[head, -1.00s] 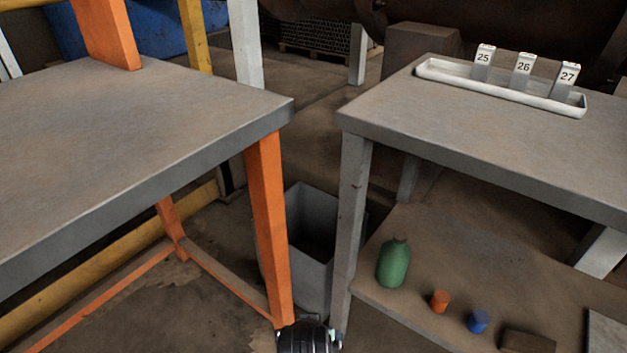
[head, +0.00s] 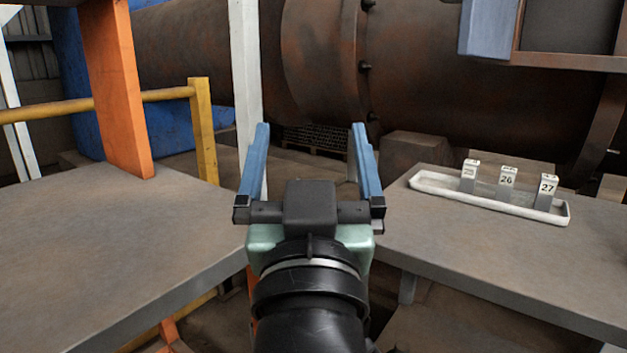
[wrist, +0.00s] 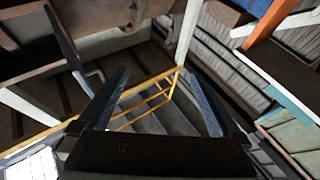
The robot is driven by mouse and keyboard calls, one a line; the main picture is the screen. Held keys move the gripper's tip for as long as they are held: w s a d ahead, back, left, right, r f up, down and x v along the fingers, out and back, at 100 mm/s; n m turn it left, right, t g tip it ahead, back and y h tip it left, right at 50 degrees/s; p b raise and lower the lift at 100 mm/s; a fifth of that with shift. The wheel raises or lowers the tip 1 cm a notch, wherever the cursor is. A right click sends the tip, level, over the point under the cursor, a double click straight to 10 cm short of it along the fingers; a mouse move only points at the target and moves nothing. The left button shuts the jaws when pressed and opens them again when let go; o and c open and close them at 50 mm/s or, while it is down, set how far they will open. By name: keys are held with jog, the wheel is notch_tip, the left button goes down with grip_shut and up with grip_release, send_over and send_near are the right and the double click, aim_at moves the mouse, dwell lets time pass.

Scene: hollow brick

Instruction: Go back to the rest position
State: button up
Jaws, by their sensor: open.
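My gripper (head: 309,160) is raised in the middle of the head view, over the gap between two tables. Its two blue fingers stand wide apart with nothing between them. In the wrist view my gripper (wrist: 158,100) also shows open and empty, with a yellow railing (wrist: 150,98) and steps beyond the fingers. No held object shows in either view.
A grey table with an orange post (head: 118,90) stands at left. The right table (head: 500,260) bears a white tray (head: 430,187) with blocks marked 26 (head: 507,178) and 27 (head: 547,188), plus one more. A large rusty cylinder (head: 420,80) lies behind.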

jog(key=s+r+t+p, duration=0.45)
jog(key=s+r, duration=0.55)
jog(key=r, duration=0.6)
notch_tip(320, 180, up, 34)
jog(key=p, duration=3.4)
jog(key=shift+f, duration=0.25)
jog(key=shift+w+d, duration=0.1)
